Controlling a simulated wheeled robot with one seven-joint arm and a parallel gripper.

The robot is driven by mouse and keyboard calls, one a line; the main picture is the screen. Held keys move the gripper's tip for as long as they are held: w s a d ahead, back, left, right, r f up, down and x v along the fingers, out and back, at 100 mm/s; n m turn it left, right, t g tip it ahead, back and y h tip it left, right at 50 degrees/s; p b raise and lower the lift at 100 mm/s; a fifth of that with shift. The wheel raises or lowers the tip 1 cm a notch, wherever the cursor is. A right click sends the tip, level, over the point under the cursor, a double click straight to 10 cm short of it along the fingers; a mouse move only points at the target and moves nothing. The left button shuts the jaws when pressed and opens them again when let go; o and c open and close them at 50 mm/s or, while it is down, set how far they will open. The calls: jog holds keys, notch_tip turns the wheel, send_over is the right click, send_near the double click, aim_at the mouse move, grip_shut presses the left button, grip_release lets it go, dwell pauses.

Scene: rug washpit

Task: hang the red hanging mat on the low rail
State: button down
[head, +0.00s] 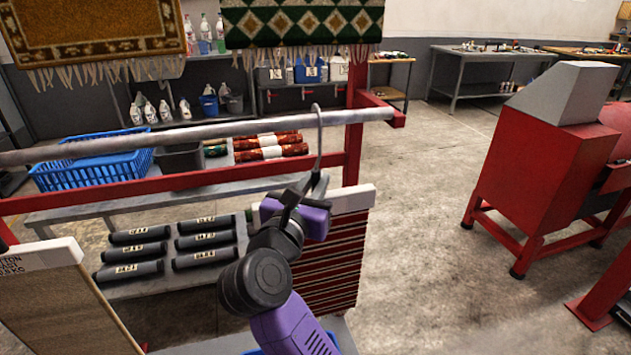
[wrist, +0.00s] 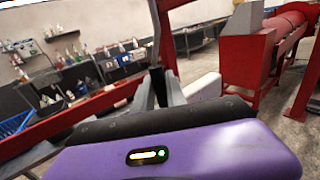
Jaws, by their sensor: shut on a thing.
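The red hanging mat (head: 330,262), striped with thin pale lines, hangs upright below my gripper (head: 316,183) in the head view. Its white top bar (head: 357,197) is partly hidden by my arm; an end of the bar also shows in the wrist view (wrist: 204,88). A thin grey hook rises from the mat's top, and my gripper is shut on its lower part. The low rail (head: 215,130) is a grey tube across the head view. The hook's bend overlaps the rail's right part, with its top just above it. I cannot tell whether it touches or goes over the rail.
A tan mat with a white bar (head: 38,262) is at lower left. Brown (head: 95,35) and green (head: 300,20) fringed rugs hang above. A blue basket (head: 95,165) and dark rolls are behind the rail. A red machine (head: 545,140) stands right, with clear floor before it.

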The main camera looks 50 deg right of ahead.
jog(key=shift+f, duration=0.3)
jog(key=c, duration=1.3)
grip_release()
jog(key=b+v, duration=0.1)
jog(key=v, duration=0.6)
jog(key=shift+s+a, duration=0.15)
jog(key=shift+a, duration=0.25)
